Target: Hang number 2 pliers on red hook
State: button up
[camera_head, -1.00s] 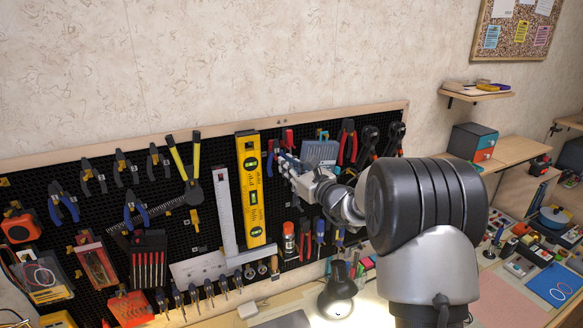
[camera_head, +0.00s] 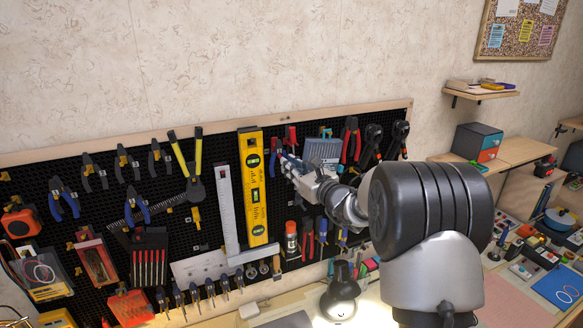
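My gripper (camera_head: 288,166) is up against the pegboard, between the yellow level and a grey-blue packet. Its fingers are small and partly hidden by the wrist and arm. A tool with blue parts (camera_head: 274,154), perhaps pliers, shows right at the fingertips; I cannot tell whether it is gripped or hanging behind them. A small red part (camera_head: 291,136) shows just above the fingertips, perhaps the red hook or a handle. No number 2 can be read on any tool.
The pegboard (camera_head: 230,185) is crowded. The yellow level (camera_head: 254,190) hangs close left of my gripper, the grey-blue packet (camera_head: 322,152) and red-handled pliers (camera_head: 350,140) close right. A screwdriver row and a lit lamp (camera_head: 341,297) are below. The wall above is clear.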

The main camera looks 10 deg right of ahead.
jog(key=o, duration=0.5)
